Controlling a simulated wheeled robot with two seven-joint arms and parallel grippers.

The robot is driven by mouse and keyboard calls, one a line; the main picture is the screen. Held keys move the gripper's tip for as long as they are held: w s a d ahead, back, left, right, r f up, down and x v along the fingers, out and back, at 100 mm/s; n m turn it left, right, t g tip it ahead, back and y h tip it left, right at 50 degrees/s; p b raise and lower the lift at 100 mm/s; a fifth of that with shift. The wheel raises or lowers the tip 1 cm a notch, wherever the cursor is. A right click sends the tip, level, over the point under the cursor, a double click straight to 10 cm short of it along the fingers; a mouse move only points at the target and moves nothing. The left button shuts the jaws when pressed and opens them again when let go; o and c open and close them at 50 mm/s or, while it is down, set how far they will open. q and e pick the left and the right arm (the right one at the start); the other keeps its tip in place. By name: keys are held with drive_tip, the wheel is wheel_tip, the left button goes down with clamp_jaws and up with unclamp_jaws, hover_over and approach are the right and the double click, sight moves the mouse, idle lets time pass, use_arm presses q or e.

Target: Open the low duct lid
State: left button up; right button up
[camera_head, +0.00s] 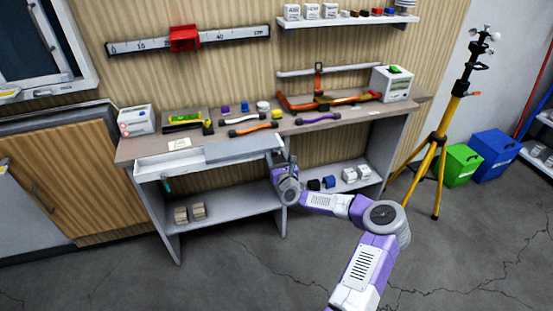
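A long white low duct (170,168) runs along the front left edge of the workbench. A flat grey lid (240,149) covers its right part, while its left part shows open. My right gripper (276,158) is at the right end of the lid, close to it or touching it. Its fingers are small and partly hidden by my own wrist, so I cannot tell whether they are open or shut. My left gripper is not in view.
The workbench top (320,122) holds tools, several small blocks and curved handles, an orange clamp frame (330,101) and a white box (391,83). Small boxes (190,213) sit on the shelf below. A yellow tripod (443,130) and green (456,166) and blue (494,154) bins stand right.

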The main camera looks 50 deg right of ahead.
drive_tip(key=p+v, duration=0.2)
drive_tip(key=v, duration=0.5)
drive_tip(key=shift+s, duration=0.3)
drive_tip(key=shift+a, duration=0.15)
